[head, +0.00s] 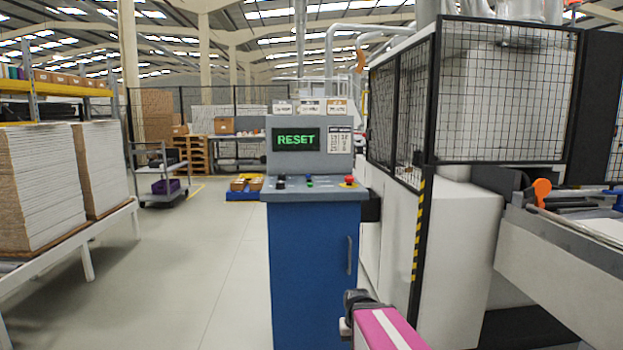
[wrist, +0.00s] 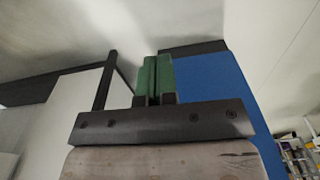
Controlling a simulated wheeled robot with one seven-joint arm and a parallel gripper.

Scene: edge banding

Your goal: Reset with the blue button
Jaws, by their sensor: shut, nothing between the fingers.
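The blue button (head: 308,177) is a small spot on the sloping top of the control cabinet (head: 312,265), just behind a green button (head: 309,184). The cabinet is blue with a grey head, and its screen (head: 296,139) reads RESET in green letters. My gripper (wrist: 153,72) has green fingers, shut together and empty. In the wrist view the blue cabinet side (wrist: 228,85) lies behind and to the right of the fingers; no button shows there.
A red button (head: 349,180) on a yellow base sits at the panel's right, dark knobs (head: 280,183) at its left. A fenced machine (head: 505,90) stands close on the right. Stacked boards (head: 40,185) stand left on a bench. The floor (head: 195,265) left of the cabinet is clear.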

